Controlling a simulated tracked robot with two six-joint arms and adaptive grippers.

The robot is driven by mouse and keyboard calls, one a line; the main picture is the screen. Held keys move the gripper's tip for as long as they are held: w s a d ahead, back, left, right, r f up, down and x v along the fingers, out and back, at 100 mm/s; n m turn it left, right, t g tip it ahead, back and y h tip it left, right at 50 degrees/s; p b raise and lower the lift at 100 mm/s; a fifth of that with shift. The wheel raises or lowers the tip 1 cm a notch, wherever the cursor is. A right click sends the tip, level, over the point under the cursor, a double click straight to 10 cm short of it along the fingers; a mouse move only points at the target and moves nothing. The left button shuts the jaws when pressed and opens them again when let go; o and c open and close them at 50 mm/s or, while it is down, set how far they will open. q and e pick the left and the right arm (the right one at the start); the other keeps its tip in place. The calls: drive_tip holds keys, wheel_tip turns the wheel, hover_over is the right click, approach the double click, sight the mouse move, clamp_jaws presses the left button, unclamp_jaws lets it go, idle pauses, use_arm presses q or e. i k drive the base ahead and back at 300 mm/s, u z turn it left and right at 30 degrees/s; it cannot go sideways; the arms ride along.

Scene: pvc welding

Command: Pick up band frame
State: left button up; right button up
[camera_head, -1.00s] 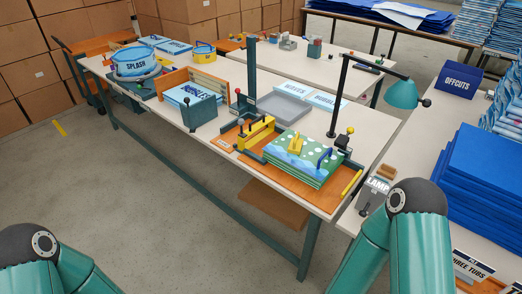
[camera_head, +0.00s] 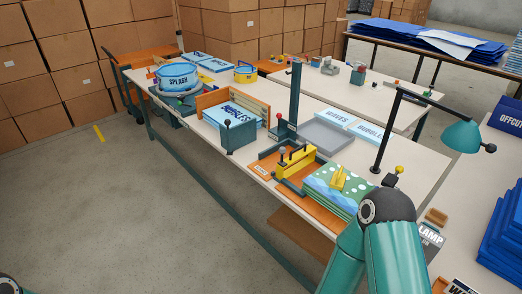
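No part is labelled as a band frame, and I cannot tell for sure which one it is. A blue SPLASH tub (camera_head: 178,77) sits at the far left end of the long table, with grey curved parts around its base. A yellow bar fixture with dark pegs (camera_head: 296,161) stands on an orange board, beside a stack of green and blue printed sheets (camera_head: 326,190). Only a teal link of my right arm shows, at the lower right, covering part of the table's near end. A sliver of my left arm shows at the bottom left corner. Neither gripper is in view.
A wooden rack with blue BUBBLES sheets (camera_head: 233,114) and a grey tray (camera_head: 326,136) stand mid-table. A teal lamp (camera_head: 462,136) overhangs the near right end. Cardboard boxes (camera_head: 50,84) line the back left.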

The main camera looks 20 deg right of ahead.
sight(310, 149)
drive_tip(key=u, duration=0.15)
drive_tip(key=i, duration=1.45)
drive_tip(key=z, duration=0.65)
